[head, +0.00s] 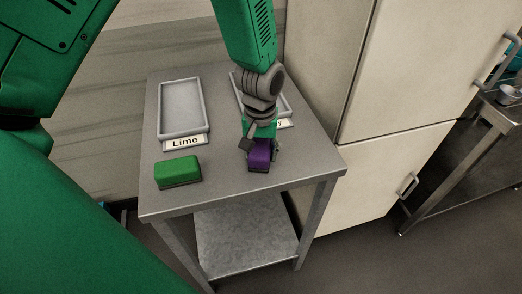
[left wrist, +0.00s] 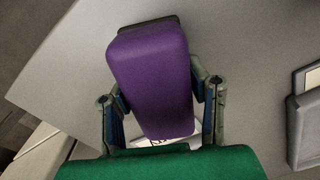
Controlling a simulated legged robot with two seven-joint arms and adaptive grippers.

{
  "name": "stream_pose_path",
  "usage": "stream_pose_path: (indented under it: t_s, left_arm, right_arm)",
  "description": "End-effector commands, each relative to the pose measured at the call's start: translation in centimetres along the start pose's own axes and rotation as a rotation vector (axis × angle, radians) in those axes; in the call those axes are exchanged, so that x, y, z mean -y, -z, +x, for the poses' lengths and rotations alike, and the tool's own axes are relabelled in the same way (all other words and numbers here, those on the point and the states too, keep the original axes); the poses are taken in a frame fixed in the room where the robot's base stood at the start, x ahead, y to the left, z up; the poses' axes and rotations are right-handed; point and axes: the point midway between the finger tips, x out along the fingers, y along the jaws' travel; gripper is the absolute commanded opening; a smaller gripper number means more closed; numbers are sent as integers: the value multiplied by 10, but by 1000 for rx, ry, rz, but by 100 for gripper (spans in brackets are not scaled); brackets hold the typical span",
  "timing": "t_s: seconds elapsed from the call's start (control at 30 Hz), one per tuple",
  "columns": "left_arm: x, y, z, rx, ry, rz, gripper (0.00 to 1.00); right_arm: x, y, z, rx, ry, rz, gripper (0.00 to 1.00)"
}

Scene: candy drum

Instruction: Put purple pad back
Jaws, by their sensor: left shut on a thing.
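The purple pad (head: 260,154) is near the front right of the small metal table. My left gripper (head: 261,146) comes down over it from above and is shut on it. In the left wrist view the purple pad (left wrist: 152,75) sits between the two fingers of the left gripper (left wrist: 160,110). I cannot tell whether the pad touches the tabletop. A green pad (head: 178,172) lies at the front left of the table. My right gripper is not in view.
A grey tray (head: 181,106) with a "Lime" label (head: 185,142) lies at the back left of the table (head: 222,170). A second tray (head: 284,103) with a mostly hidden label is behind my left arm. A cream cabinet (head: 395,110) stands at the right.

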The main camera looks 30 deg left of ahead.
Motion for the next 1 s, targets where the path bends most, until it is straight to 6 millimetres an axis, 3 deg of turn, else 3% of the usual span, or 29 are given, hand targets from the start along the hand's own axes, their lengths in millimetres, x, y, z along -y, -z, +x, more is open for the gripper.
stream_pose_path:
  t_s: [0.07,0.1,0.13,0.17,0.57,1.0]
  left_arm:
    - [0,0,2,0,0,0,3]
    - [0,0,2,0,0,0,49]
    - [0,0,2,0,0,0,60]
    - [0,0,2,1,0,0,63]
    - [0,1,-6,-1,-1,0,63]
    - [0,1,-93,-3,-2,0,63]
  right_arm:
    - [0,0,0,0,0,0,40]
    - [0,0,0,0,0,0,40]
    - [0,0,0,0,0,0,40]
    - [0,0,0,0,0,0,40]
    - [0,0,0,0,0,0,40]
    - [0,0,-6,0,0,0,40]
